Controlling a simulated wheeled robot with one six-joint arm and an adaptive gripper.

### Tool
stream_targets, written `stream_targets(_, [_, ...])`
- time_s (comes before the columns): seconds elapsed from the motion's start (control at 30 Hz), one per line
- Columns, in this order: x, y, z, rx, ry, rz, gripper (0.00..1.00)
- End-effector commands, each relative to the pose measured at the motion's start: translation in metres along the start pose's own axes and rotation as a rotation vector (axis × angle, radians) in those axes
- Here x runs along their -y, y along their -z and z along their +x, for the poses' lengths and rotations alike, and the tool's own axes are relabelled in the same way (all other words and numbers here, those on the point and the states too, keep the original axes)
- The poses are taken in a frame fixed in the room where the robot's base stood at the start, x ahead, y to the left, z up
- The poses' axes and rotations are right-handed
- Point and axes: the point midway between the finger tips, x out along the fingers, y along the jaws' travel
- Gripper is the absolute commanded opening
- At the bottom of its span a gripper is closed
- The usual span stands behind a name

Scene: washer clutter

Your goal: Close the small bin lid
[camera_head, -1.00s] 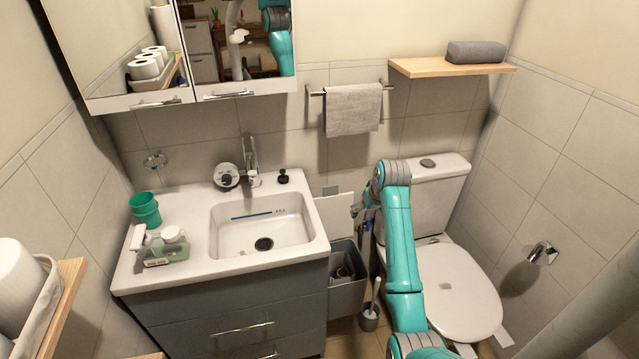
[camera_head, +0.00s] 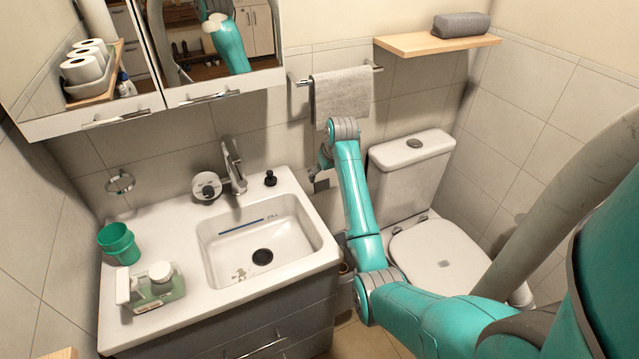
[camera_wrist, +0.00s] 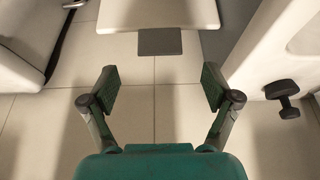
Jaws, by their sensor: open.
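The small bin (camera_head: 345,290) stands between the sink cabinet and the toilet, mostly hidden by my arm and the cabinet. Its lid (camera_wrist: 152,14) is a pale panel with a dark grey tab (camera_wrist: 160,41), raised against the tiled wall at the top of the wrist view. In the head view the tab (camera_head: 322,185) shows just below my gripper (camera_head: 317,171). In the wrist view my gripper (camera_wrist: 160,88) is open and empty, its fingers apart on either side of the tab's line. I see no contact with the lid.
The sink counter (camera_head: 170,215) is left of my gripper, with a black knob-like item (camera_head: 270,178) near its back edge. The toilet (camera_head: 435,255) is to the right. A grey towel (camera_head: 342,97) hangs above on a rail.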

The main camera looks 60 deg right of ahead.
Motion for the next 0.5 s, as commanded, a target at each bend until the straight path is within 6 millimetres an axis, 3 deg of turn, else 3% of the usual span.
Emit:
stream_targets(0.23, [0.0,-0.001,0.044,0.003,0.001,0.0,0.88])
stream_targets(0.5, [0.0,0.0,0.069,0.0,0.0,0.0,0.88])
